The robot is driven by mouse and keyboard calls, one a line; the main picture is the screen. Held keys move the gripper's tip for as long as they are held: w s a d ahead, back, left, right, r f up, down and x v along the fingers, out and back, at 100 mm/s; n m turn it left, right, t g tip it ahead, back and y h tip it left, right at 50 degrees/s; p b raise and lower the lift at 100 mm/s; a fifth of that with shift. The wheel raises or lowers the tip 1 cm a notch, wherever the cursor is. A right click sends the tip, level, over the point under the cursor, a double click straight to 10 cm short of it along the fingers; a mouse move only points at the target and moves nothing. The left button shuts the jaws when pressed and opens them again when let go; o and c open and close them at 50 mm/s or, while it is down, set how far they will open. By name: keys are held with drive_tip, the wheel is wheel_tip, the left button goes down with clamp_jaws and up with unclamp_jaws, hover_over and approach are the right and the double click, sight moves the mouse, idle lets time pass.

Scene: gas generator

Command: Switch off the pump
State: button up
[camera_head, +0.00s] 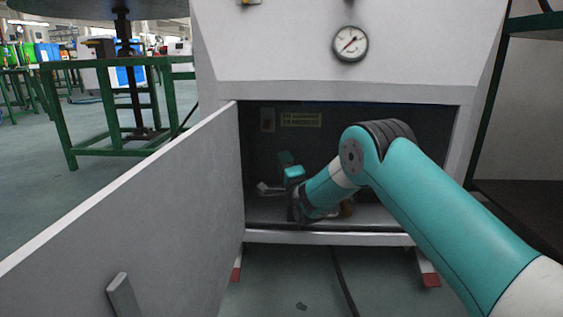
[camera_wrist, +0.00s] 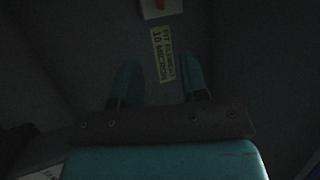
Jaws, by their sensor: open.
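The grey cabinet (camera_head: 219,60) has its lower compartment open, and my arm reaches inside. A small pale plate (camera_head: 267,120) is on the dark back wall, left of a yellowish label (camera_head: 301,119). In the wrist view the label (camera_wrist: 163,55) appears turned sideways, and a small white part with red (camera_wrist: 154,8) is cut off by the top edge; it may be a switch. My gripper (camera_head: 286,159) is inside the compartment, below the plate. In the wrist view its two teal fingers (camera_wrist: 162,75) are apart with nothing held between them. I cannot clearly identify the pump.
The open door (camera_head: 150,215) extends toward me on the left, with a handle (camera_head: 123,296) near its lower edge. A round gauge (camera_head: 350,44) is on the panel above. The compartment's bottom lip (camera_head: 320,238) lies below my wrist. A green-framed table (camera_head: 110,65) stands back left.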

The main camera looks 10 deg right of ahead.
drive_tip(key=shift+d, duration=0.1)
drive_tip(key=s+d+n+g, duration=0.1)
drive_tip(key=s+d+r+n+g+h, duration=0.1)
drive_tip(key=g, duration=0.1)
drive_tip(key=s+d+n+g, duration=0.1)
drive_tip(key=shift+s+d+r+g+h, duration=0.2)
drive_tip(key=shift+s+r+g+h, duration=0.1)
drive_tip(key=shift+r, duration=0.1)
drive_tip(key=s+d+f+n+g, duration=0.15)
drive_tip(key=s+n+g, duration=0.3)
drive_tip(key=s, duration=0.85)
drive_tip(key=s+d+f+n+g+h, duration=0.1)
drive_tip(key=s+d+n+g, duration=0.3)
drive_tip(key=s, duration=0.8)
drive_tip(key=s+f+n+g, duration=0.1)
drive_tip(key=s+n+g, duration=0.35)
drive_tip(key=s, duration=0.85)
drive_tip(key=s+a+r+n+g+y+p, duration=0.15)
drive_tip(key=s+a+r+p, duration=0.3)
drive_tip(key=r+p, duration=0.75)
drive_tip(key=s+a+r+n+g+y+p, duration=0.1)
drive_tip(key=s+a+r+n+p, duration=0.3)
drive_tip(key=r+p, duration=0.75)
drive_tip(key=s+a+r+g+y+p, duration=0.25)
drive_tip(key=a+r+p, duration=0.45)
drive_tip(key=r, duration=0.9)
wheel_tip(320, 180, up, 36)
drive_tip(key=d+h+p, duration=0.1)
drive_tip(key=p, duration=3.6)
drive_tip(key=shift+t, duration=0.3)
